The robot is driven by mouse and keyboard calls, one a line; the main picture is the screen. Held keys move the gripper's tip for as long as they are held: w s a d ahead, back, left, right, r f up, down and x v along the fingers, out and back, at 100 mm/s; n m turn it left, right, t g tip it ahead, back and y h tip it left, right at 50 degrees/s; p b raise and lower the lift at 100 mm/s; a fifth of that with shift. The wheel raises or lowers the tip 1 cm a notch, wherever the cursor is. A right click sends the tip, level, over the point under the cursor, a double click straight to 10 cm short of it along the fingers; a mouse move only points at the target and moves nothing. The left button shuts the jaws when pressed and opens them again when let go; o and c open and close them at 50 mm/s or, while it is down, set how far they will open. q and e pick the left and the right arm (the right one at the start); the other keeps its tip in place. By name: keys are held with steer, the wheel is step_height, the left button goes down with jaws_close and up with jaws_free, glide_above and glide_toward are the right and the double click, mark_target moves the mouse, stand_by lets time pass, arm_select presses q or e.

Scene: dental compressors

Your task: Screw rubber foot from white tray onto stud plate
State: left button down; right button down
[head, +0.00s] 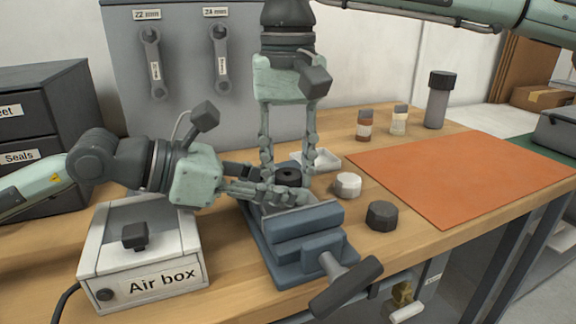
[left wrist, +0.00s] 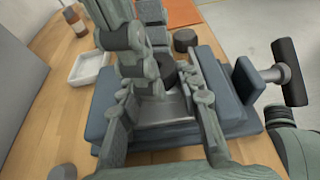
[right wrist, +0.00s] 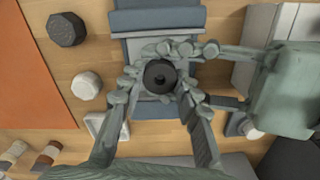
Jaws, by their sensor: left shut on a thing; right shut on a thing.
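The dark round rubber foot (head: 288,175) is between the fingers of my right gripper (head: 288,168), which points straight down over the vise. The right wrist view shows the foot (right wrist: 160,74) from above, with a small hole in its middle. My left gripper (head: 285,196) comes in level from the left, just below the right fingertips. In the left wrist view its fingers (left wrist: 164,100) lie on both sides of the grey stud plate (left wrist: 165,132). The stud is hidden, and I cannot tell whether the foot touches it. The white tray (head: 322,160) behind the vise looks empty.
The blue vise (head: 305,240) stands at the table's front edge, its handle (head: 345,285) sticking out. The Air box (head: 145,260) is to the left. A white knob (head: 347,185) and a dark knob (head: 381,215) stand right of the vise. The orange mat (head: 450,175) is clear.

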steer(key=c, duration=1.1)
jaws_free()
steer(key=shift+r, duration=2.25)
steer(key=shift+c, duration=0.3)
steer(key=shift+a+r+n, duration=0.15)
steer(key=shift+r+n, duration=0.25)
steer(key=shift+r, duration=0.1)
steer(key=shift+r+n, duration=1.2)
steer(key=shift+r, duration=0.05)
